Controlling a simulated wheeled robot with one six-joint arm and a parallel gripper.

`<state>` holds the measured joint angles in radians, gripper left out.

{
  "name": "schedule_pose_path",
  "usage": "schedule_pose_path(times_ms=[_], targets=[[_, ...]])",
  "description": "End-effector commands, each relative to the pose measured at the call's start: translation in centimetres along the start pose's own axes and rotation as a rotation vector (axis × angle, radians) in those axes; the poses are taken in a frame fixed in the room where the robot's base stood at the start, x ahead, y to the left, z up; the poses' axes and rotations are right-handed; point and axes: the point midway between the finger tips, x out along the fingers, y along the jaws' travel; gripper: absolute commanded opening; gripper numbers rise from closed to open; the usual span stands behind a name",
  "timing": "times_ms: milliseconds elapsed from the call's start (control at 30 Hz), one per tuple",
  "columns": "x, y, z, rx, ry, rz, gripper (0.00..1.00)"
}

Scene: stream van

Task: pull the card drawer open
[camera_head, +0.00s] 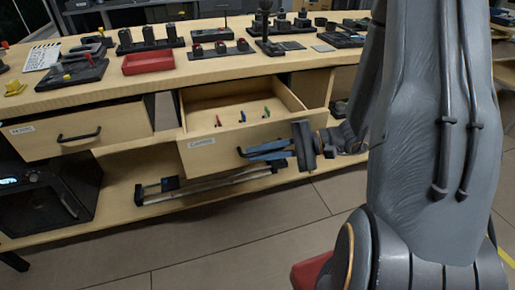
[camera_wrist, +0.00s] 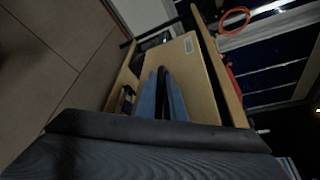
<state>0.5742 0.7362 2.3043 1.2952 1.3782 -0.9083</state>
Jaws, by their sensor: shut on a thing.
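The card drawer (camera_head: 212,156), of light wood with a white label, stands pulled out from the bench in the head view. Most of the handle is hidden by the fingers. In the wrist view the fingers (camera_wrist: 162,75) point at the drawer front (camera_wrist: 196,72), and the grip itself is hard to see.
A second drawer (camera_head: 75,134) with a black handle is at the left. The bench top (camera_head: 130,93) carries a red tray (camera_head: 148,63) and several dark devices. A lower shelf (camera_head: 130,215) holds a black box (camera_head: 45,195) and a folded stand. The tiled floor in front is clear.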

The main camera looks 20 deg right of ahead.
Motion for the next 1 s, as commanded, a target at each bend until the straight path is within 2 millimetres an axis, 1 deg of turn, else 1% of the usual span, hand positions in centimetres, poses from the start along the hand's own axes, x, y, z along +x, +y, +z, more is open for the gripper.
schedule_pose_path(times_ms=[33,333,367,400,700,767,867,1000], targets=[[0.1,0.1,0.3,0.002,-0.007,0.001,0.0],[0.0,0.1,0.2,0.003,-0.006,0.0,0.0],[0.0,0.1,0.2,0.003,-0.006,0.0,0.14],[0.0,0.1,0.2,0.003,-0.005,-0.001,0.17],[-0.3,0.1,0.1,0.002,0.0,-0.002,0.17],[-0.7,0.0,0.0,0.001,0.001,-0.003,0.17],[-2.0,0.0,0.0,0.0,0.001,-0.004,0.17],[-4.4,0.1,0.0,0.001,0.001,-0.003,0.17]])
